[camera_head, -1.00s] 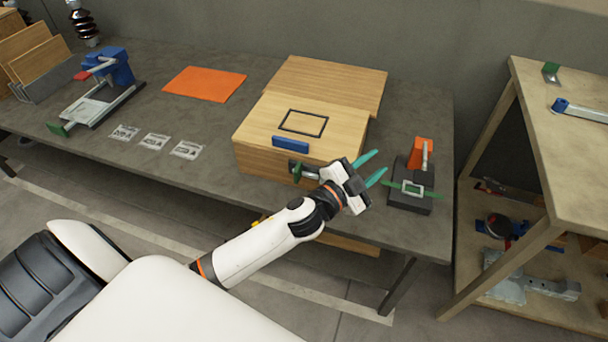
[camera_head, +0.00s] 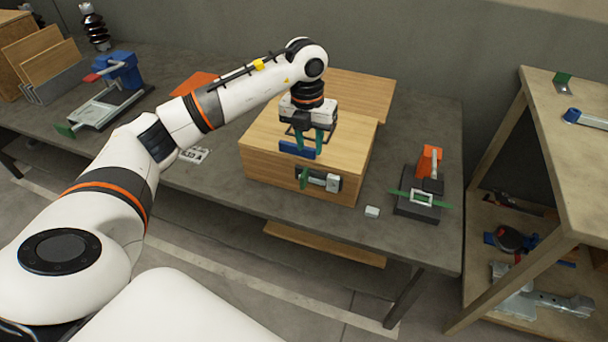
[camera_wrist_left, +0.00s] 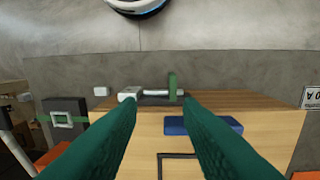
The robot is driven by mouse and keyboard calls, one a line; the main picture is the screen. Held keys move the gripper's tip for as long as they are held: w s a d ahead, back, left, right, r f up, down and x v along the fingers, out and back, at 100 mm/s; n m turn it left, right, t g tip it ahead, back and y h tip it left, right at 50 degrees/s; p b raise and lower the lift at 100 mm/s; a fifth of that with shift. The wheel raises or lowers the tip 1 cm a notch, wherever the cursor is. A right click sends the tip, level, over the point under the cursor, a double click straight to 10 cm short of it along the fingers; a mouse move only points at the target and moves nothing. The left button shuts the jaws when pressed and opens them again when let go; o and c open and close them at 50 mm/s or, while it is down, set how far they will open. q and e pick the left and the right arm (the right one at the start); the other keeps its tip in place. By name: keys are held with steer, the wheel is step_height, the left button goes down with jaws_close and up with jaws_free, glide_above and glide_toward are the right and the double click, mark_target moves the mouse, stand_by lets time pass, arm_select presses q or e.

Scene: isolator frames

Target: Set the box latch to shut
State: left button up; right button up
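The wooden box (camera_head: 265,165) stands on the grey table with its lid down. A blue block (camera_head: 297,149) sits at the lid's front edge; it also shows in the left wrist view (camera_wrist_left: 226,124). The latch on the front face has a green handle (camera_head: 303,178) and a silver rod (camera_head: 318,180) running right to a silver end piece (camera_head: 334,185). In the left wrist view the latch handle (camera_wrist_left: 172,88) stands upright. My left gripper (camera_head: 308,152) points down at the lid's front edge by the blue block, fingers apart and empty. Contact with the block is unclear. My right gripper is out of view.
A small white block (camera_head: 372,211) lies on the table (camera_head: 230,205) right of the box. A black fixture with a green bar (camera_head: 420,205) and an orange part (camera_head: 428,160) stands further right. A blue-and-grey vise-like device (camera_head: 120,75) stands at the left.

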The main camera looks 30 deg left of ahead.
mark_target(304, 173)
arm_select(q)
steer(key=shift+y, duration=0.3)
steer(key=f, duration=0.4)
steer(key=a+f, duration=0.1)
steer(key=f, duration=0.6)
steer(key=shift+s+a+f+p, duration=0.1)
steer(key=shift+a+f+p, duration=0.1)
steer(key=shift+f+p, duration=0.1)
jaws_close()
